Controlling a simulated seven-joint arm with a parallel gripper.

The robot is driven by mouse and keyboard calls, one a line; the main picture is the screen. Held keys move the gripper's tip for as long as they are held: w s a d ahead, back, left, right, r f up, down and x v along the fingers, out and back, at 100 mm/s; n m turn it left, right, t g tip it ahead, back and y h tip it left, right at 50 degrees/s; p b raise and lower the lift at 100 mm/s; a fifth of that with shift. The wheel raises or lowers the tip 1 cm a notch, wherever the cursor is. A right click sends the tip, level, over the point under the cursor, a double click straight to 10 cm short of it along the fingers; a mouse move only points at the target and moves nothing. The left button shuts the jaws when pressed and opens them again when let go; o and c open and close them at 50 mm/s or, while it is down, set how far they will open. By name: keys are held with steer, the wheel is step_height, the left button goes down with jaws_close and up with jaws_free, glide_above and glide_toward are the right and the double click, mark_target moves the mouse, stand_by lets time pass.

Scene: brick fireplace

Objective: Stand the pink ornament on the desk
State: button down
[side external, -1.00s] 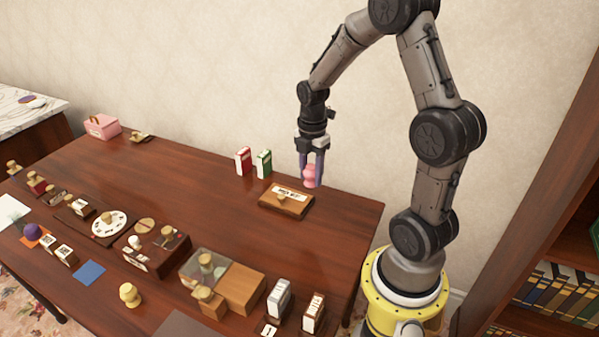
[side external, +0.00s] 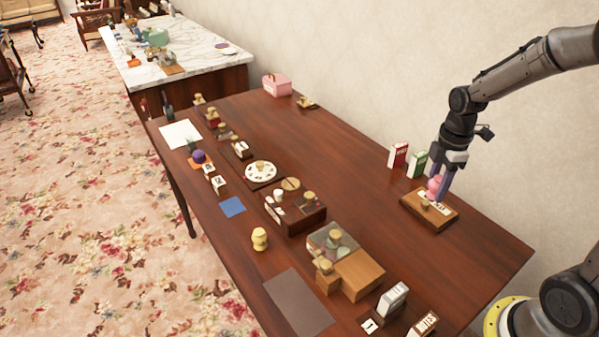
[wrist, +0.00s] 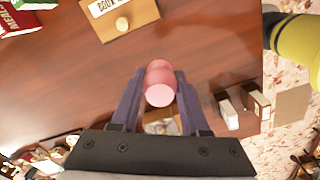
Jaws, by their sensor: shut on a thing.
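The pink ornament (side external: 434,186) is a small rounded piece held between the purple fingers of my gripper (side external: 441,192). In the wrist view the ornament (wrist: 160,83) sits between the two fingers, with its pale pink flat end facing the camera. My gripper (wrist: 157,92) is shut on it. The brown desk (side external: 350,165) lies below. In the side view the ornament overlaps the back part of a wooden board; its height above the desk cannot be told.
The wooden board (side external: 411,211) has a white label and a knob. A red-and-white box (side external: 397,155) and a green-and-white box (side external: 417,164) stand behind it. A pink case (side external: 277,86) stands at the far back. Bare desk (side external: 335,150) lies left of the boxes.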

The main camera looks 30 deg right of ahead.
steer(key=w+a+f+n, duration=0.1)
steer(key=w+a, duration=0.1)
steer(key=a, duration=0.4)
steer(key=w+a+f+n, duration=0.1)
steer(key=w+a+n, duration=0.15)
steer(key=a, duration=0.25)
glide_above(342, 215)
steer(key=s, duration=0.1)
steer(key=shift+m, duration=0.45)
step_height(342, 215, down, 8)
steer(key=shift+s+f, duration=0.1)
steer(key=shift+f, duration=0.15)
steer(key=shift+w+f, duration=0.5)
steer(key=shift+f, duration=0.05)
steer(key=shift+w+f, duration=0.1)
steer(key=shift+f, duration=1.55)
steer(key=shift+f, duration=0.2)
steer(key=shift+c, duration=2)
jaws_free()
steer(key=shift+r, duration=0.1)
